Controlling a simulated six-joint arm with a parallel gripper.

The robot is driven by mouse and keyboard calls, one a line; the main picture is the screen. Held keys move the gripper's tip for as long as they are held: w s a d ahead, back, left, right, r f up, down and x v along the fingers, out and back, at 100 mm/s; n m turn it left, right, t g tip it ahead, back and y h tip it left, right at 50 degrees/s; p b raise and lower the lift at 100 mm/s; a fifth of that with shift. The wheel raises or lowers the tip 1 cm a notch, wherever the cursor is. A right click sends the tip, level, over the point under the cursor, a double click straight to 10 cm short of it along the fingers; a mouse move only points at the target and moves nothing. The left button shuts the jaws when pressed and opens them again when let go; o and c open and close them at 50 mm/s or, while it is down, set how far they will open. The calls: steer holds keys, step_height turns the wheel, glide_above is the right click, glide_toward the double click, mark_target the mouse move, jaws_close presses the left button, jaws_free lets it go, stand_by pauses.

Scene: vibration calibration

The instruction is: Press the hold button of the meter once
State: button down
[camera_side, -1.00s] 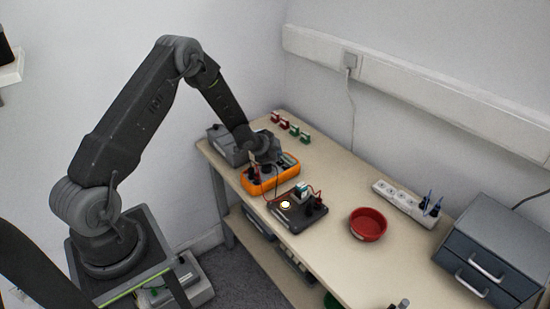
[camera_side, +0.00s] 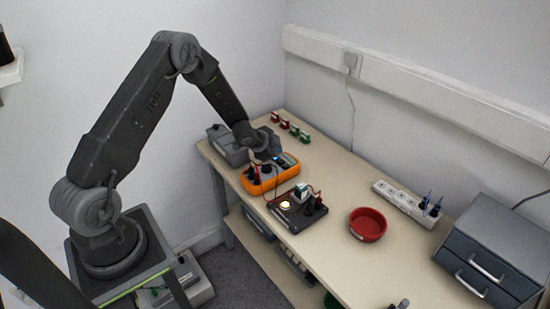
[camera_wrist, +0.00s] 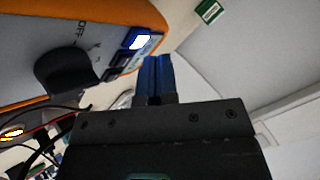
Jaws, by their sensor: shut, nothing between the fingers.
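The orange meter (camera_side: 262,187) lies on the bench under my gripper (camera_side: 268,158) in the side view. In the wrist view the meter (camera_wrist: 105,11) fills the upper left, with a dark dial (camera_wrist: 72,75) marked OFF at one side. Near its edge are a dark button (camera_wrist: 118,61) and a brightly lit white patch with blue around it (camera_wrist: 140,41). My gripper's bluish fingers (camera_wrist: 157,62) are shut, empty, just right of these. I cannot read the button labels or tell whether the fingertips touch the meter.
A dark box with a glowing lamp (camera_side: 309,216) stands in front of the meter, joined by red leads. A red bowl (camera_side: 368,225) and a power strip (camera_side: 405,203) are to the right. A grey instrument (camera_side: 226,150) and several small red and green clips (camera_side: 292,127) lie behind.

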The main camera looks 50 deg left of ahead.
steer(key=shift+r, duration=2.55)
